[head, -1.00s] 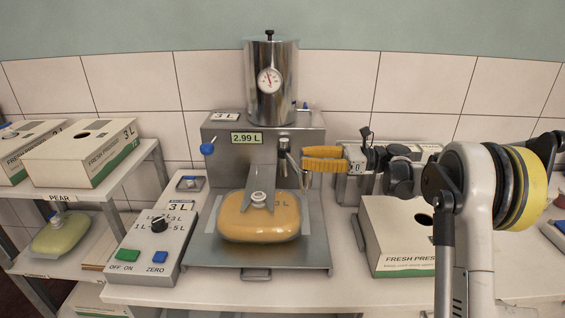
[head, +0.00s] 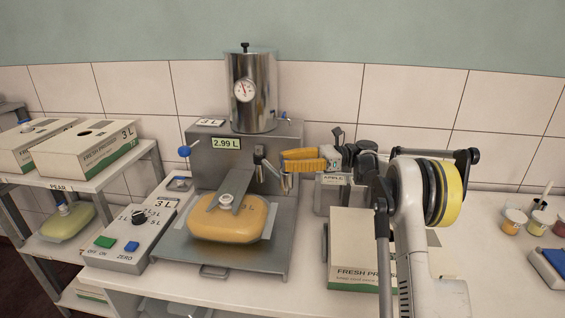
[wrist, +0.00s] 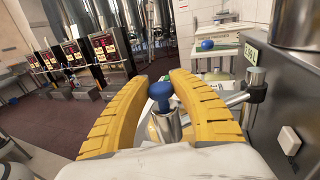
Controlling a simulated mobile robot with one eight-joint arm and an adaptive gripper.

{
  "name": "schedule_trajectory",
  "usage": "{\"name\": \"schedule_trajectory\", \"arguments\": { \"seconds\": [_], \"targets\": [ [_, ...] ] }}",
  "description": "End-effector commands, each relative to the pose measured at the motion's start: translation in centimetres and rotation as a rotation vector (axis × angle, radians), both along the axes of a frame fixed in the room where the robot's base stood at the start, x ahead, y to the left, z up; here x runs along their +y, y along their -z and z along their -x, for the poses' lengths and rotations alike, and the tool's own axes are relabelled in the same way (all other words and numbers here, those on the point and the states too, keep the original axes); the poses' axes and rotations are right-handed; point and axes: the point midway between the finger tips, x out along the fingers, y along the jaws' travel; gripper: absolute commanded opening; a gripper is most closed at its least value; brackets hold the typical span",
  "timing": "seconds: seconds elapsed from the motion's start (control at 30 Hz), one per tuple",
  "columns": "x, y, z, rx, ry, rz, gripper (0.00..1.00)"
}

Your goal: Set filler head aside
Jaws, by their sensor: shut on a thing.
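My gripper (head: 300,162), with yellow ribbed fingers, is shut just right of the filling machine's front. In the wrist view its fingers (wrist: 158,105) close around the filler head (wrist: 168,124), a metal cylinder with a blue knob on top. In the head view the fingers mostly hide the filler head; a metal part of it (head: 286,181) shows below them. A metal tube (wrist: 235,99) runs beside the fingers by the machine; I cannot tell whether it touches the head. The orange pouch (head: 228,219) lies on the machine's tray below a slanted metal plate.
The display reads 2.99 L on the grey machine (head: 213,160), close left of my gripper. A carton (head: 350,250) stands right of the tray, under my arm. The control box (head: 135,235) is on the left. Bare table lies right, before several small jars (head: 514,222).

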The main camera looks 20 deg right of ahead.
Motion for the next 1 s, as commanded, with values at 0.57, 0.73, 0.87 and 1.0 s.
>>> {"name": "schedule_trajectory", "arguments": {
  "seconds": [0.57, 0.73, 0.87, 1.0],
  "targets": [
    [-0.2, 0.1, 0.0, 0.001, 0.003, 0.001, 0.49],
    [-0.6, 0.0, 0.0, 0.0, 0.004, 0.001, 0.49],
    [-2.4, 0.0, 0.1, 0.0, 0.005, 0.001, 0.49],
    [-5.5, 0.1, 0.5, 0.0, 0.006, 0.001, 0.49]
  ]
}}
